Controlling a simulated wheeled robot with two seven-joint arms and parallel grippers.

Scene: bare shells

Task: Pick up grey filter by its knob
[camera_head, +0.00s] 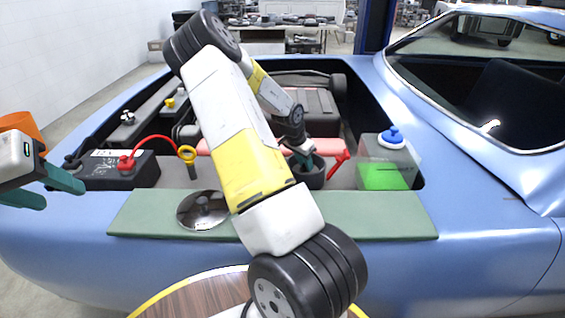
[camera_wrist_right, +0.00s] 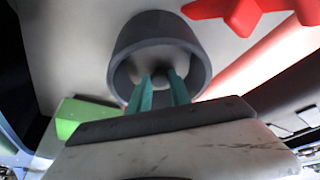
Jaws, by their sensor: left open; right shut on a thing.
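My right gripper (camera_head: 303,162) reaches down into a dark grey round housing (camera_head: 312,181) in the engine bay. In the right wrist view its two teal fingers (camera_wrist_right: 160,84) are inside the housing's thick ring (camera_wrist_right: 195,60). They are close together on a small grey piece, which looks like the knob of the grey filter (camera_wrist_right: 160,72). The filter is mostly hidden inside the housing. My left gripper (camera_head: 58,190) is open and empty at the far left, beside the car's front edge.
A shiny round lid with a knob (camera_head: 190,218) lies on the green mat (camera_head: 150,212). A red-handled part (camera_head: 340,157) is right beside the housing. A green-fluid tank (camera_head: 385,175), yellow dipstick ring (camera_head: 187,153) and black battery (camera_head: 140,172) stand nearby.

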